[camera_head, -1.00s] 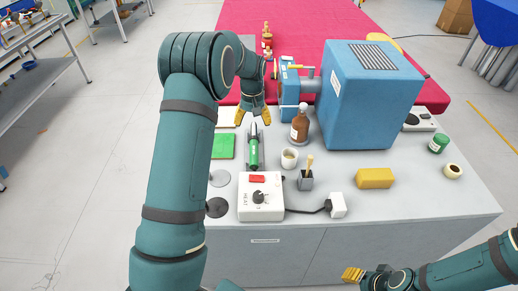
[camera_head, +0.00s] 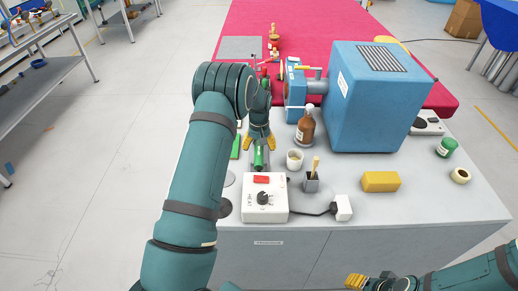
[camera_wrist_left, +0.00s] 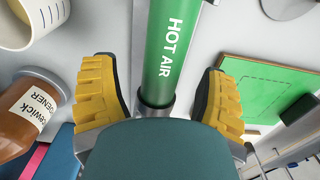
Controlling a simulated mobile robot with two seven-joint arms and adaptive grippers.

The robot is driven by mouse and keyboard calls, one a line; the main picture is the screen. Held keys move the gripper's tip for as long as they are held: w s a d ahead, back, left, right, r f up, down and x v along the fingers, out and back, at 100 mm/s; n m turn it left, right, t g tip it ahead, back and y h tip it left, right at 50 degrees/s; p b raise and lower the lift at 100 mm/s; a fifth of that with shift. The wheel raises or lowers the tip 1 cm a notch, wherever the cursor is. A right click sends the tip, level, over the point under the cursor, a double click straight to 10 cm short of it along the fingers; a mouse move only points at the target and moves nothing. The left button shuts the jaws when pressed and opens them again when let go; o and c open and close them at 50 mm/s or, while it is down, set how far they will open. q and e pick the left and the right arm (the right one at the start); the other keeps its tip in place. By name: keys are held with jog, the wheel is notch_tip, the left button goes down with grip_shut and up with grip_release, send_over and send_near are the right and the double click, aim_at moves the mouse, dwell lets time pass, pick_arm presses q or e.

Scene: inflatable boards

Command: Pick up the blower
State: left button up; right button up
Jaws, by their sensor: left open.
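The blower is a green tube marked HOT AIR (camera_wrist_left: 172,50), lying on the grey bench; its green body (camera_head: 259,157) also shows in the head view. My left gripper (camera_head: 259,143) is over the blower's far part. In the left wrist view its yellow fingers (camera_wrist_left: 160,95) stand on both sides of the green tube, with a gap on each side, so it is open. The blower's dark nozzle end is hidden under the gripper. My right gripper (camera_head: 357,281) is at the bottom right of the head view, away from the blower; its jaws are too unclear to tell.
A brown bottle (camera_head: 305,128), a white cup (camera_head: 295,159) and a brush holder (camera_head: 311,184) stand right of the blower. The white heat controller (camera_head: 265,205) is in front. A green board (camera_wrist_left: 265,88) lies beside it. The big blue machine (camera_head: 372,105) stands behind right.

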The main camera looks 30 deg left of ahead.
pick_arm(q)
jog(key=shift+f, duration=0.8)
grip_shut()
jog(key=shift+r, duration=0.1)
